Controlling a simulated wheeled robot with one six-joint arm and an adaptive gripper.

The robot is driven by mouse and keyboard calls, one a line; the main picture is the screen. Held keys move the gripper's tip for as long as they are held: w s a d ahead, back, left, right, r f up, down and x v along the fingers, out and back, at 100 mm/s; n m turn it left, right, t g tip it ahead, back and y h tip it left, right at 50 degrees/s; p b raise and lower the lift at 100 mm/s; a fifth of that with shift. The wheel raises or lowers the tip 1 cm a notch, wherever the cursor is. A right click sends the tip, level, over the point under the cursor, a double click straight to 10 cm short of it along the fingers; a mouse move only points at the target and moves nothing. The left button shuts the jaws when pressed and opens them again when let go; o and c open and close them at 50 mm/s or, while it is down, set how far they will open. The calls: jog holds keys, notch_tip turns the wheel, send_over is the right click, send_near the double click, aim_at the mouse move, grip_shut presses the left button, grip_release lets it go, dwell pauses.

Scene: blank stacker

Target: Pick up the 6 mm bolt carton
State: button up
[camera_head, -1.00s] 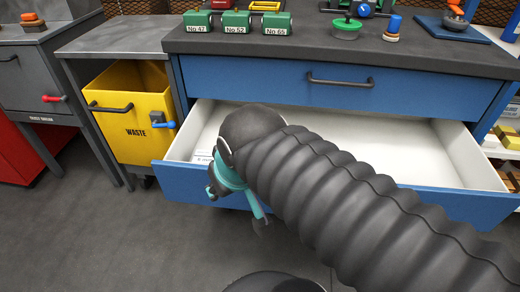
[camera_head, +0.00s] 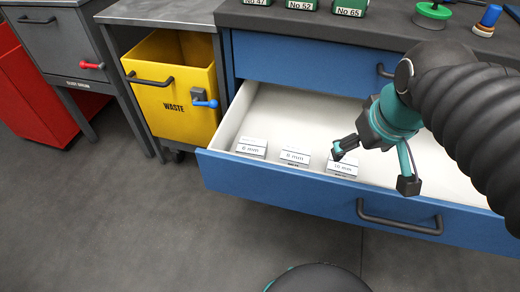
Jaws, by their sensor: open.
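The 6 mm bolt carton (camera_head: 251,147) is the leftmost of three small white labelled items in the open lower drawer (camera_head: 290,190); its small print is only just readable. My gripper (camera_head: 376,166) is open and empty, with teal links and dark fingertips. It hangs over the drawer to the right of the 6 mm carton, clear of it. Its left fingertip is close to the 10 mm carton (camera_head: 342,167) in the picture. The middle carton (camera_head: 294,157) seems to read 8 mm. My arm hides the right part of the drawer.
The drawer's blue front has a dark handle (camera_head: 398,218). A closed blue drawer (camera_head: 300,65) is above it under the worktop. A yellow waste bin (camera_head: 176,85) stands left of the open drawer. The grey floor in front is clear.

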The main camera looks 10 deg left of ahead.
jog(key=w+a+n+g, duration=0.3)
jog(key=w+a+n, duration=0.45)
jog(key=a, duration=0.35)
jog(key=n+g+b, duration=0.1)
jog(key=n+b, duration=0.1)
jog(key=n, duration=0.4)
send_over(252, 146)
notch_tip(252, 146, down, 3)
jog(key=shift+h, duration=0.3)
jog(key=f, duration=0.8)
jog(key=shift+w+f, duration=0.1)
jog(key=shift+w, duration=0.2)
jog(key=shift+s+f+b, duration=0.15)
jog(key=shift+f, duration=1.2)
jog(key=shift+s+f+b, duration=0.1)
jog(key=shift+f+b, duration=0.05)
jog(key=shift+f, duration=1.2)
jog(key=c, duration=1.4)
